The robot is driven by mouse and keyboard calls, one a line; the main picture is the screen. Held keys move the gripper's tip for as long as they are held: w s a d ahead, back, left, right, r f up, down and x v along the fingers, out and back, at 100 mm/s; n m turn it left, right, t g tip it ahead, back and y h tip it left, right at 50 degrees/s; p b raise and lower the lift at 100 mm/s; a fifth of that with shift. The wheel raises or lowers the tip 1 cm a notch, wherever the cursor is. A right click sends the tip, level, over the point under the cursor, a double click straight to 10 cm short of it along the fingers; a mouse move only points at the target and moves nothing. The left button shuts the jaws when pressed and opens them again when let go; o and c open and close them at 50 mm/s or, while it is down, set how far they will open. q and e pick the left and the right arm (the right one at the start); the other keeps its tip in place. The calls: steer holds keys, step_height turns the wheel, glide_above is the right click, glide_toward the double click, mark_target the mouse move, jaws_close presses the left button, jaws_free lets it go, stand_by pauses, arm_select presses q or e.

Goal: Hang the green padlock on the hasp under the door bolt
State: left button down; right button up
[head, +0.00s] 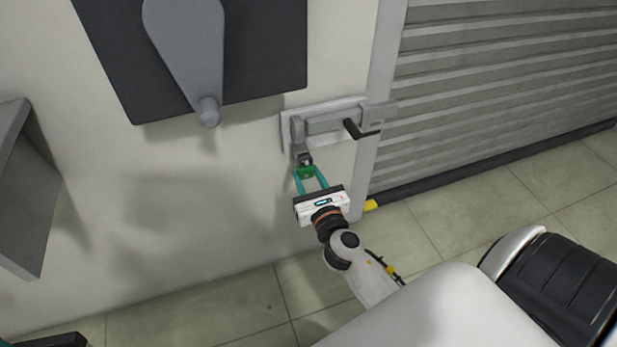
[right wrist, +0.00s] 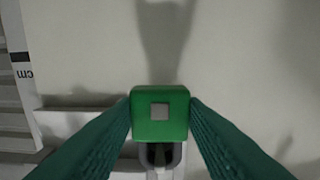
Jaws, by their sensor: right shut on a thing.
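The green padlock (head: 308,173) is between the fingertips of my right gripper (head: 309,176), which is shut on it. It is just below the door bolt (head: 335,122) on the wall. In the right wrist view the padlock (right wrist: 160,127) fills the gap between the teal fingers of my right gripper (right wrist: 160,108). Its grey shackle (right wrist: 178,155) points down there, toward the bolt plate. The small grey hasp (head: 301,150) is right at the shackle; I cannot tell whether the shackle is around it. Only a dark and teal bit of my left gripper shows at the bottom left corner.
A dark panel (head: 110,50) with a grey lever (head: 190,45) is on the wall above left. A grey box (head: 25,190) juts out at the far left. A slatted shutter (head: 500,80) is at the right. The wall left of the padlock is clear.

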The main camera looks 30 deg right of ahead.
steer(key=o, duration=1.2)
steer(key=shift+f, duration=0.1)
steer(key=shift+c, duration=0.2)
steer(key=b+v, duration=0.2)
steer(key=v, duration=1)
steer(key=shift+b, duration=0.35)
